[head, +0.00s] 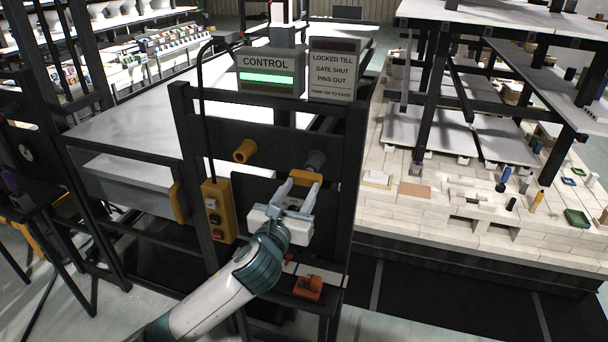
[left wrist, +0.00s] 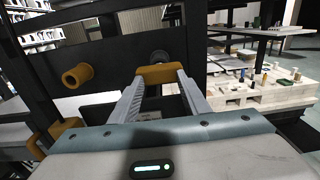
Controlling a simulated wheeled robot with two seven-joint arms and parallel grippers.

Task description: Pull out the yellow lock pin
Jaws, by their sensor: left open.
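The yellow bar handle (head: 306,177), which looks like that of the lock pin, sits in front of a dark grey round collar (head: 315,159) on the black frame panel. My left gripper (head: 300,190) is open, with its two fingers pointing at the handle. In the left wrist view the handle (left wrist: 160,73) spans the space at the fingertips (left wrist: 160,80). I cannot tell whether the fingers touch it. The pin's shaft is hidden. My right gripper is not in view.
A yellow round tube (head: 245,151) sticks out of the panel to the left. A yellow button box (head: 218,211) hangs below it. A CONTROL box (head: 270,74) with a green light and a sign (head: 333,70) top the frame. An orange block (head: 308,287) sits low down.

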